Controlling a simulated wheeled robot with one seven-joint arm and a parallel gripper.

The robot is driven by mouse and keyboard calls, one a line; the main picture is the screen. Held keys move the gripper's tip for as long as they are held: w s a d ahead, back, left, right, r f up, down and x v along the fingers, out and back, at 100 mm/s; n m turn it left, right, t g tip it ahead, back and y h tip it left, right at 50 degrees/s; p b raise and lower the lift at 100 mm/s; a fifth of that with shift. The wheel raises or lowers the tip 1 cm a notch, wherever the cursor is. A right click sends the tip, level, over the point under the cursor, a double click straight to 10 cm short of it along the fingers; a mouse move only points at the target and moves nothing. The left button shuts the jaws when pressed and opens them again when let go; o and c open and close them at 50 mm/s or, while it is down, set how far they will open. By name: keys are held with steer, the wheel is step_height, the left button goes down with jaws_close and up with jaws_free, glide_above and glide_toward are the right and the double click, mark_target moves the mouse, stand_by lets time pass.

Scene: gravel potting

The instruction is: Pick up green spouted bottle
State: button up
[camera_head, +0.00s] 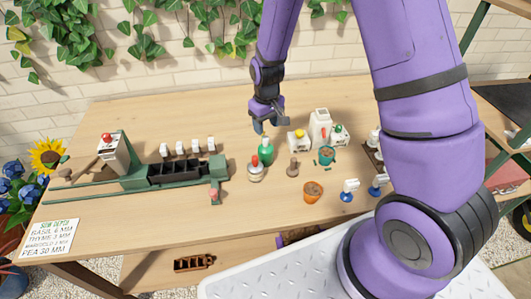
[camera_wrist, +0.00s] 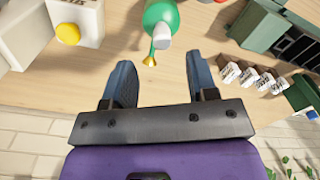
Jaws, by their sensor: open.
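The green spouted bottle (camera_head: 266,153) stands on the table in the head view, near its middle. In the wrist view the green bottle (camera_wrist: 160,16) is at the top centre, partly cut off, with a white cap and a yellow spout tip pointing toward my gripper. My gripper (camera_head: 267,124) is just above and behind the bottle in the head view. In the wrist view my gripper (camera_wrist: 157,78) has its two blue-grey fingers apart with only tabletop between them. The bottle lies beyond the fingertips, and I see no contact.
A clear jar with a red top (camera_head: 255,170) stands close in front of the bottle. A white container with a yellow knob (camera_head: 297,141) and a white jug (camera_head: 320,128) stand to its right. A green seeding rig (camera_head: 160,173) is at left. Bare wood (camera_head: 225,120) lies behind the bottle.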

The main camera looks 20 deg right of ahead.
mark_target(266, 137)
steer(key=shift+s+a+f, duration=0.1)
steer(key=shift+s+f, duration=0.05)
steer(key=shift+f, duration=2.8)
jaws_close()
